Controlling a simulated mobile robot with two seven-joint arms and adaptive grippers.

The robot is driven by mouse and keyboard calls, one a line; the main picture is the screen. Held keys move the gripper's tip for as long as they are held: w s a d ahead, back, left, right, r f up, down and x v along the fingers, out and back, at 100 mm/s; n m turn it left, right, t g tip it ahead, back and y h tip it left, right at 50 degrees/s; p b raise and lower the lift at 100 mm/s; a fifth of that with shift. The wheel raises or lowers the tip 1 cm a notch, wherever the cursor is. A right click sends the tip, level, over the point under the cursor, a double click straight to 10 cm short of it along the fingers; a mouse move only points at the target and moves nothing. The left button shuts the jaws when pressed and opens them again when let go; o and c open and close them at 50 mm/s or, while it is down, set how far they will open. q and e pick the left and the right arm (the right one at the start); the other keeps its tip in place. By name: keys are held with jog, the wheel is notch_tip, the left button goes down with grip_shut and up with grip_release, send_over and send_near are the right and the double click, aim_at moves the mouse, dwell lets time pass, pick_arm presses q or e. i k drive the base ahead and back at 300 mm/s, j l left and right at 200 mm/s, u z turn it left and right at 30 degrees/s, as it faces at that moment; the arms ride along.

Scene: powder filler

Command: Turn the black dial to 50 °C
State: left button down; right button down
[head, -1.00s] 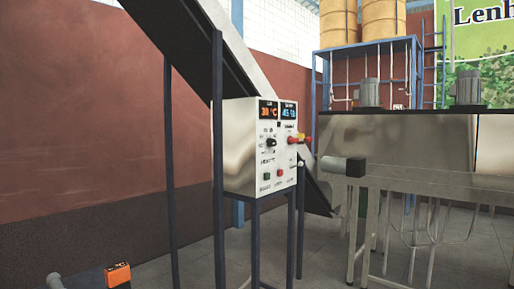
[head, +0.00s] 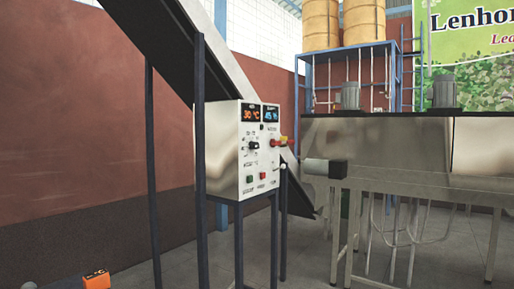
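The black dial (head: 253,146) is a small round knob on the front of a metal control box (head: 222,152) near the middle of the head view. The dial's pointer direction is too small to read surely. Above it, an orange display (head: 250,114) reads 30 °C. A blue display (head: 270,114) beside it shows a number near 45 with a blurred unit.
A red-and-yellow switch (head: 279,142), a green button (head: 249,180) and a red button (head: 263,176) share the panel. Dark posts (head: 200,230) stand around the box under a sloping conveyor (head: 165,45). A steel table (head: 400,182) stands right. An orange device (head: 96,280) is lower left.

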aim_at(253, 146)
jog(key=i+l+u, duration=0.15)
jog(key=u, duration=0.15)
jog(key=i+l+u, duration=0.1)
jog(key=u, duration=0.2)
jog(key=i+l+u, duration=0.1)
jog(key=l, duration=0.25)
jog(key=i+l, duration=0.25)
jog(key=i+l+u, duration=0.15)
jog(key=l, duration=0.25)
jog(key=i+l+u, duration=0.1)
jog(key=l, duration=0.3)
jog(key=i+l, duration=0.15)
jog(key=l, duration=0.2)
jog(key=i+l+u, duration=0.15)
jog(key=l, duration=0.25)
